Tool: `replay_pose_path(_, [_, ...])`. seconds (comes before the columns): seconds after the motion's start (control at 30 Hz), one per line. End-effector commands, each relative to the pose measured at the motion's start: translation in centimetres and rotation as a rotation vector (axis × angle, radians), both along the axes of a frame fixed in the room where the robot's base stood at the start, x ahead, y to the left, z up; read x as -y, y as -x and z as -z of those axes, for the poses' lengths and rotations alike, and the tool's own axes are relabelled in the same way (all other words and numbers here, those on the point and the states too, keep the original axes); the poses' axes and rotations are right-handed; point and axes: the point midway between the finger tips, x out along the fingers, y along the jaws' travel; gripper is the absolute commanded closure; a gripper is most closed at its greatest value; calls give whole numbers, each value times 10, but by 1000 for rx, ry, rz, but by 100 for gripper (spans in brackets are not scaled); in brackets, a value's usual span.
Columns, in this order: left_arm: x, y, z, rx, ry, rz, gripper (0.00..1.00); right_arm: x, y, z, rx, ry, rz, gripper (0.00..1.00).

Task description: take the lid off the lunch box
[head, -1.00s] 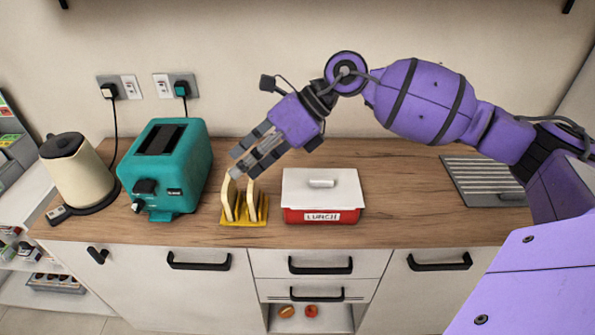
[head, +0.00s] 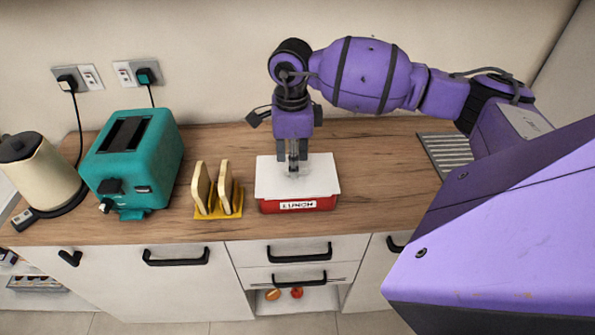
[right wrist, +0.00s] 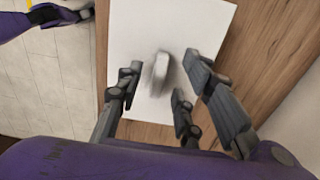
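The red lunch box (head: 265,207) stands on the counter with a "LUNCH" label on its front. Its flat white lid (head: 325,177) is on it. The pale handle (right wrist: 158,72) on the lid shows clearly in the right wrist view and is mostly hidden by the fingers in the head view. My right gripper (head: 294,165) points straight down over the lid's middle. In the right wrist view my right gripper (right wrist: 163,88) is open, with fingers to either side of the handle and visible gaps. A purple part with a dark end, likely my left gripper (right wrist: 65,14), shows at the upper left.
A yellow toast rack (head: 218,212) with two bread slices stands just left of the box. A teal toaster (head: 135,160) and a cream kettle (head: 40,178) are further left. A ridged metal drainer (head: 447,152) is to the right. Counter between box and drainer is clear.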

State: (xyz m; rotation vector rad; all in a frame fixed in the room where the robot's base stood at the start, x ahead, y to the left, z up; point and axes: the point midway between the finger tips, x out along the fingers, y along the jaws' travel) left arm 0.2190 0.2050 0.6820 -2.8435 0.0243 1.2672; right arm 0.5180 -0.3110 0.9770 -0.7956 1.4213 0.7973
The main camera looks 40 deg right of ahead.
Motion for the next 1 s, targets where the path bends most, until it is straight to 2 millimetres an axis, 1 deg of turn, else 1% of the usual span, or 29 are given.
replay_pose_path(0.13, [4,0,-1,-2,7,0,60,0,0,13,1,0,1,66])
replay_pose_path(0.37, [4,4,1,-9,7,-1,60,0,0,16,1,0,1,66])
replay_pose_path(0.47, [4,4,1,-9,7,-1,60,0,0,16,1,0,1,76])
replay_pose_path(0.63, [2,4,1,-7,5,-3,60,0,0,16,1,0,1,98])
replay_pose_path(0.67, [2,3,1,-7,5,-4,60,0,0,16,1,0,1,100])
replay_pose_path(1.0, [0,3,1,-7,3,-5,60,0,0,14,2,0,1,100])
